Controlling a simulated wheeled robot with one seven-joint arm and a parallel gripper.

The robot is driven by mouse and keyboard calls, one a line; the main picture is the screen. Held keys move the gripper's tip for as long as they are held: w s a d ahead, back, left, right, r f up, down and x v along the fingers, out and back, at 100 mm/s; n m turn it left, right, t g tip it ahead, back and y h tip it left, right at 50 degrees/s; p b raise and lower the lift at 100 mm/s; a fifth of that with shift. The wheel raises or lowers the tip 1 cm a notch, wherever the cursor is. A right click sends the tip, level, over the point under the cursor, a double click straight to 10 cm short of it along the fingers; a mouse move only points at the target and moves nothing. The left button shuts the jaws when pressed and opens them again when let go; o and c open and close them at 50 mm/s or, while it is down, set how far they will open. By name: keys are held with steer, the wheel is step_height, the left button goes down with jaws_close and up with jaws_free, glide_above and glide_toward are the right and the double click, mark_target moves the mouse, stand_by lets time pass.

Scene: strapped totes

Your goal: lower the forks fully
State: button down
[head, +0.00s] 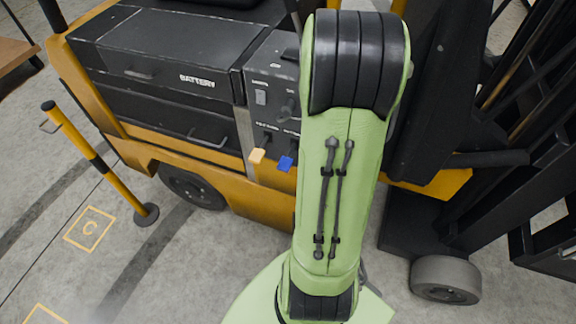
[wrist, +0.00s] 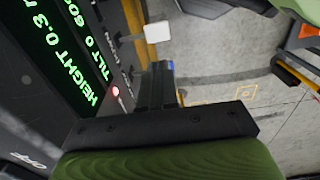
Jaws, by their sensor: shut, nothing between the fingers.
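The yellow and black forklift (head: 265,205) fills the head view. Its side panel carries a lever with a pale orange knob (head: 257,156) and one with a blue knob (head: 286,163). A dark display (wrist: 62,50) shows green text, "HEIGHT 0.3" and a "TILT" line, partly cut off. The forks are not clearly visible; the black mast (head: 520,110) is at the right.
A red light (wrist: 115,91) glows beside the display. A yellow post (head: 95,160) stands on the floor at left, near a marked square (head: 90,228). A battery drawer (head: 160,60) is above the panel's left. My green arm hides part of the panel.

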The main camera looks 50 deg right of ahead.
steer(key=shift+s+f, duration=0.1)
step_height(320, 180, down, 14)
steer(key=b, duration=0.2)
steer(key=shift+b, duration=0.3)
steer(key=f+h+b, duration=0.1)
steer(key=b, duration=0.2)
steer(key=f+t+h+b, duration=0.1)
steer(key=b, duration=0.2)
steer(key=shift+s+a+f+b, duration=0.15)
steer(key=shift+a+f+b, duration=0.25)
steer(key=shift+f+b, duration=0.7)
steer(key=shift+s+a, duration=0.15)
steer(key=shift+a+f, duration=0.1)
stand_by(2.0)
